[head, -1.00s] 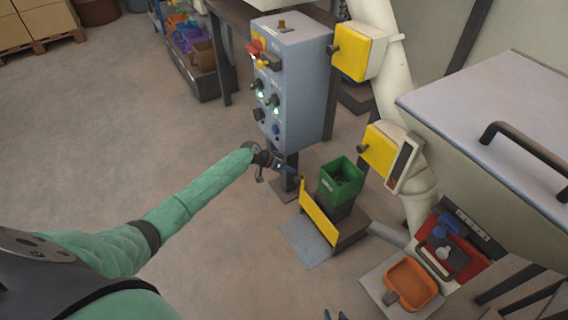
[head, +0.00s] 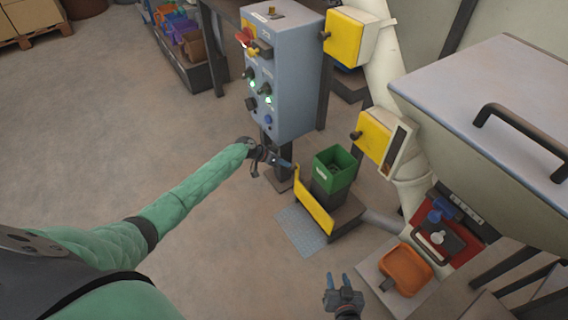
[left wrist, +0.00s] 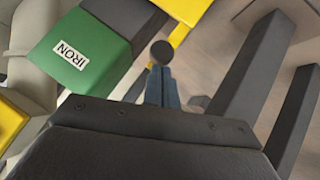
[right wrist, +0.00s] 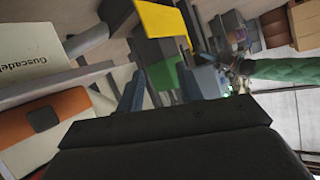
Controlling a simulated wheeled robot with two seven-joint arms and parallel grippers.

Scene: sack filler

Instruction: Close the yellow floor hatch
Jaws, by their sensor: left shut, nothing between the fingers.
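The yellow floor hatch (head: 314,202) is a flat panel standing tilted up on a low dark base, with a grey mesh patch (head: 300,232) on the floor in front of it. A dark round knob shows in the left wrist view (left wrist: 161,52), just beyond the fingertips; I cannot tell whether they touch it. My left gripper (head: 287,164) is shut and empty at the hatch's upper left corner; its blue fingers also show in the left wrist view (left wrist: 162,88). My right gripper (head: 338,279) is open and empty, in front of the hatch.
A green bin (head: 335,168), labelled IRON in the left wrist view (left wrist: 80,55), stands behind the hatch. A grey control box (head: 285,75) on a post is close to my left gripper. An orange tray (head: 405,270) and a large hopper (head: 490,100) stand at the right.

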